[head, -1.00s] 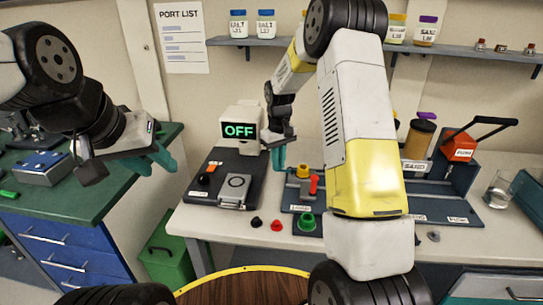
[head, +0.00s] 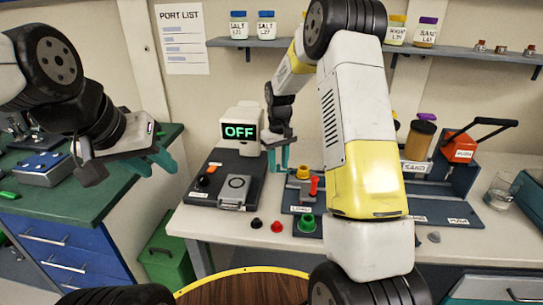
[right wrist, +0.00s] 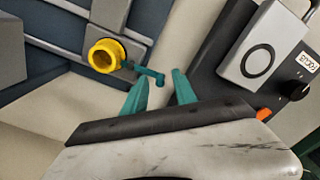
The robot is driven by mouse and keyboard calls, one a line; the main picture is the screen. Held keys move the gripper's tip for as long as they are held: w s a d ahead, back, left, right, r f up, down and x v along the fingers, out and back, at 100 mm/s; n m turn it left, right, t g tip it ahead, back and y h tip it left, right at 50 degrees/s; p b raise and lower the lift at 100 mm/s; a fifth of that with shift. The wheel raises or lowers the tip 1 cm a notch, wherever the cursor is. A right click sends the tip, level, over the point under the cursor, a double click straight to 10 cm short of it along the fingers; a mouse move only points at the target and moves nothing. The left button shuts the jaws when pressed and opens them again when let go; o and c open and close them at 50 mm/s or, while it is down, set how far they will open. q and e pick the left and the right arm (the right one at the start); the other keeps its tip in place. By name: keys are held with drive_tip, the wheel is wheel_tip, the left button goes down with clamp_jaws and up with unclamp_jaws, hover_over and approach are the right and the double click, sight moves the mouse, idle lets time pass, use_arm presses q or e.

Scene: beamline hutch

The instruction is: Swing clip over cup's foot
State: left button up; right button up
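The yellow cup (head: 303,173) stands on the dark fixture at mid-bench. In the right wrist view the cup (right wrist: 105,55) shows as a yellow ring with a dark hollow. A small teal clip (right wrist: 150,74) reaches from beside the cup's rim toward my fingers. My right gripper (right wrist: 161,78) is open, with the clip's free end about between its fingertips; I cannot tell whether they touch. In the head view my right gripper (head: 279,166) hangs just left of the cup. My left gripper (head: 162,168) appears open and empty, away to the left.
A black station (head: 226,180) with an OFF screen (head: 239,132) stands left of the fixture. Black, red and green round parts (head: 306,223) lie in front. An orange-red lever (head: 314,187) stands beside the cup. A glass (head: 500,194) stands at right.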

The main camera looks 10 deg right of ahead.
wheel_tip(320, 180, up, 8)
drive_tip(key=shift+f, duration=0.2)
drive_tip(key=shift+r, duration=0.1)
drive_tip(key=shift+s+r, duration=0.1)
drive_tip(key=shift+r, duration=0.1)
drive_tip(key=s+d+r+m+t+y, duration=0.1)
drive_tip(key=s+r+t, duration=0.1)
drive_tip(key=s+r, duration=0.7)
drive_tip(key=s+r+m+t+y, duration=0.1)
drive_tip(key=s+r+m+t, duration=0.1)
drive_tip(key=s+r, duration=0.65)
drive_tip(key=s+f+t, duration=0.2)
drive_tip(key=s+f, duration=0.1)
drive_tip(key=s, duration=0.9)
drive_tip(key=shift+s+a+m, duration=0.25)
drive_tip(key=shift+m, duration=0.15)
